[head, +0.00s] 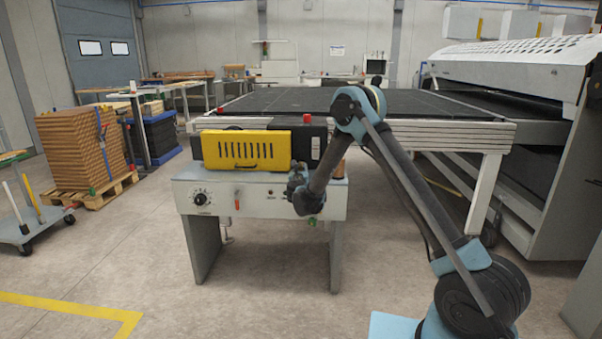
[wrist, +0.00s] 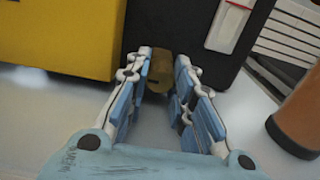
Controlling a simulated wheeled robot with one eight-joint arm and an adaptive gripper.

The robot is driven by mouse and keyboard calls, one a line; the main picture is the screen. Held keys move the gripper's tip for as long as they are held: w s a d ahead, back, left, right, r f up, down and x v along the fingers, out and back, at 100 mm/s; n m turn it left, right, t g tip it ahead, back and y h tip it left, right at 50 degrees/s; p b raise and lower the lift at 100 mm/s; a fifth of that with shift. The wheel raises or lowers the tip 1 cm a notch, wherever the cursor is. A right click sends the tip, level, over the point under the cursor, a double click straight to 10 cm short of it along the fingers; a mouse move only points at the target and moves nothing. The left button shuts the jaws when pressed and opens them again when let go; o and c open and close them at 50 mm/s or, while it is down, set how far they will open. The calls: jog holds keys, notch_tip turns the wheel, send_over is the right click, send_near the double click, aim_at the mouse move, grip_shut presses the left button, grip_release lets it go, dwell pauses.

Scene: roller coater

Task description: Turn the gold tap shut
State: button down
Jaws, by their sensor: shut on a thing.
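The gold tap (wrist: 158,75) is a small dull gold-brown piece in the wrist view, low on the front of a black box. My gripper (wrist: 162,73) has one finger on each side of it and is shut on it. The fingers' tips are close to the black box (wrist: 185,30). In the head view my gripper (head: 297,180) is at the front right of the grey machine bench, and the tap is hidden behind my arm there.
A yellow slotted cover (head: 245,150) is left of the tap, on the grey bench (head: 215,207) with a dial and a red switch. An orange-brown cylinder (wrist: 302,112) stands close on the right of my gripper. Floor in front is clear.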

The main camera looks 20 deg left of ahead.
jog(key=shift+m, duration=1.5)
jog(key=c, duration=1.4)
grip_release()
jog(key=shift+o, duration=0.2)
jog(key=v, duration=1.2)
jog(key=shift+f, duration=0.1)
